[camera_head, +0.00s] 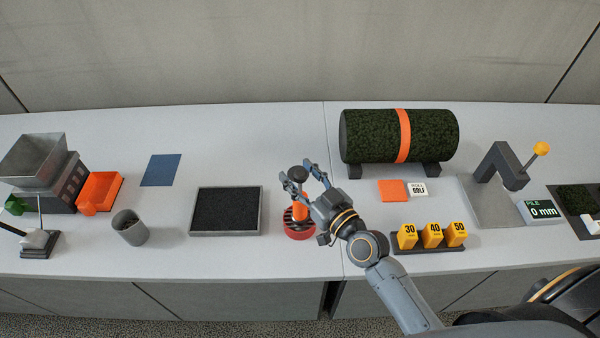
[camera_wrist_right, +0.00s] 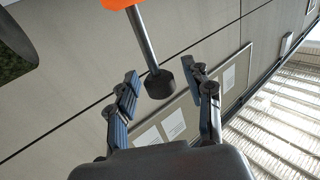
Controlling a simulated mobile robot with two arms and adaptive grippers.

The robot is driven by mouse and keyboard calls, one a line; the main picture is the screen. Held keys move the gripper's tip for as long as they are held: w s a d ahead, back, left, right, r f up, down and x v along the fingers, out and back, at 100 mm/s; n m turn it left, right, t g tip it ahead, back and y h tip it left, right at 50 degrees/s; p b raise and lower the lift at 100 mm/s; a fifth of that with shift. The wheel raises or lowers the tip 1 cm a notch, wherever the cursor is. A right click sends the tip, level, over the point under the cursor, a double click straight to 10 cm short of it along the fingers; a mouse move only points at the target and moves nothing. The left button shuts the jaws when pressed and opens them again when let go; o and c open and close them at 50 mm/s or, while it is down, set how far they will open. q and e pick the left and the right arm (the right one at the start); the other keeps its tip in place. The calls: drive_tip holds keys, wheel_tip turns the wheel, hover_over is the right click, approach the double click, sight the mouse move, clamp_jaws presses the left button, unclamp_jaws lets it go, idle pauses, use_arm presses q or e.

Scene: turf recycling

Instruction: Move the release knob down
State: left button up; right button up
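The release knob (camera_head: 298,173) is a dark round cap on top of an orange device (camera_head: 300,212) with a round red base (camera_head: 299,233). In the right wrist view the knob (camera_wrist_right: 160,84) sits at the end of a grey rod (camera_wrist_right: 142,40), with an orange part at the top edge. My right gripper (camera_head: 302,179) is at the height of the knob, and its fingers (camera_wrist_right: 165,85) stand apart on either side of it. Gaps show between the knob and both fingers in the wrist view. The gripper partly hides the orange device. My left gripper is not in view.
A black tray (camera_head: 190,211) and a grey cup (camera_head: 130,228) stand to the left. A green turf roll (camera_head: 370,137) lies behind on the right. Yellow blocks (camera_head: 432,235) stand in a dark holder right of my wrist. The back middle of the table is clear.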

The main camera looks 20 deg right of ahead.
drive_tip(key=shift+r, duration=0.1)
drive_tip(key=shift+s, duration=0.2)
drive_tip(key=v, duration=1.1)
drive_tip(key=shift+s, duration=0.3)
drive_tip(key=shift+d, duration=0.1)
